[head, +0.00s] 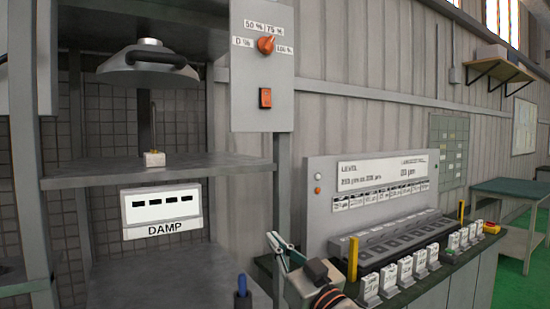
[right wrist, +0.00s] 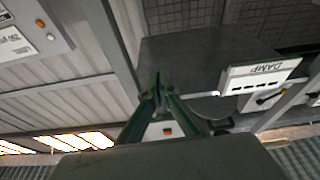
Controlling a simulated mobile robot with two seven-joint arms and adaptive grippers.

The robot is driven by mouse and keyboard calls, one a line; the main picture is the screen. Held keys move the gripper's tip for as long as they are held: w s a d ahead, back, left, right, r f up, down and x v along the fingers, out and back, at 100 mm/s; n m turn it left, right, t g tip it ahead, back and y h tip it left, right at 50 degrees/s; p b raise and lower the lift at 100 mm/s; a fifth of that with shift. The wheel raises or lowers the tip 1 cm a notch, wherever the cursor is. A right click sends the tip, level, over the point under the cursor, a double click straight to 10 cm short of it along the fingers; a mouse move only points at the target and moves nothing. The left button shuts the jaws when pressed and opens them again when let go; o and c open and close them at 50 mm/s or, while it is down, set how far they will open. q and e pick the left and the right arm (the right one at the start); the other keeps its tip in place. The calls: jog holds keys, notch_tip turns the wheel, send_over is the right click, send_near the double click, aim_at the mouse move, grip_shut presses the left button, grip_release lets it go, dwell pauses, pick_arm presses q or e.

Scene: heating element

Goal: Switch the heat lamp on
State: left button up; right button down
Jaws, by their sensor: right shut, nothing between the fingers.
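The heat lamp (head: 148,66), a grey dome with a dark handle, hangs in the upper bay of the rack at the left. A grey control panel (head: 246,75) beside it carries an orange knob (head: 266,45) marked in percent and a red-orange rocker switch (head: 265,98) below it. My right gripper (head: 275,243) is low in front, below the panel and apart from it. Its green fingers meet at the tips in the right wrist view (right wrist: 158,85), empty. A small red spot, perhaps the switch, shows between the fingers there. My left gripper is out of view.
A shelf (head: 100,175) under the lamp holds a small pale block with a rod (head: 154,158). A DAMP sign (head: 161,211) hangs below. At the right, a console (head: 372,190) and labelled blocks (head: 388,278) stand on a bench behind my right gripper.

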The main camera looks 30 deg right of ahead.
pick_arm(q)
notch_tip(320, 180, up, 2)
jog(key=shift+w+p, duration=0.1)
jog(key=shift+p, duration=0.7)
pick_arm(e)
jog(key=s+d+r+t, duration=0.1)
jog(key=s+r, duration=0.3)
jog(key=r, duration=0.8)
jog(key=s+d+r+t, duration=0.1)
jog(key=s+r+t, duration=0.2)
jog(key=r, duration=0.9)
jog(key=shift+s+d+m, duration=0.15)
jog(key=shift+s+m, duration=0.25)
jog(key=shift+s, duration=0.45)
jog(key=p, duration=0.2)
send_near(267, 99)
notch_tip(267, 99, up, 4)
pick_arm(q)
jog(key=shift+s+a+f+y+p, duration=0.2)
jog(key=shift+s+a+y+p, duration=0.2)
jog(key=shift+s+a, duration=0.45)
pick_arm(e)
jog(key=shift+w+f, duration=0.15)
jog(key=shift+w, duration=1)
jog(key=shift+w+f, duration=0.1)
jog(key=shift+w, duration=1.05)
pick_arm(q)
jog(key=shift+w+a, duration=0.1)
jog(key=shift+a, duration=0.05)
